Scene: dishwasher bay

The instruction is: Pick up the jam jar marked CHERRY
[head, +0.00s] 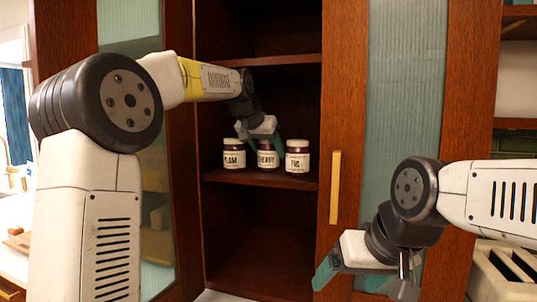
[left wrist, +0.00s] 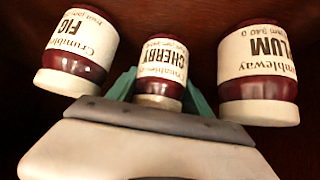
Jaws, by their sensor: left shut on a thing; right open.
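The jam jar marked CHERRY (head: 267,160) stands on the cabinet shelf between two other jars. It has dark red contents and a white label, and its lettering is upside down in the left wrist view (left wrist: 160,72). My left gripper (head: 264,138) reaches into the cabinet from the left and is shut on the CHERRY jar. In the left wrist view its green fingers (left wrist: 160,90) lie on both sides of that jar. My right gripper (head: 358,275) is open and empty in front of the cabinet door at lower right.
A jar marked PLUM (head: 234,158) stands just left of the CHERRY jar, and a jar marked FIG (head: 297,160) just right. All three share the shelf (head: 260,180). A cabinet door (head: 400,120) with a yellow handle (head: 335,188) is on the right.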

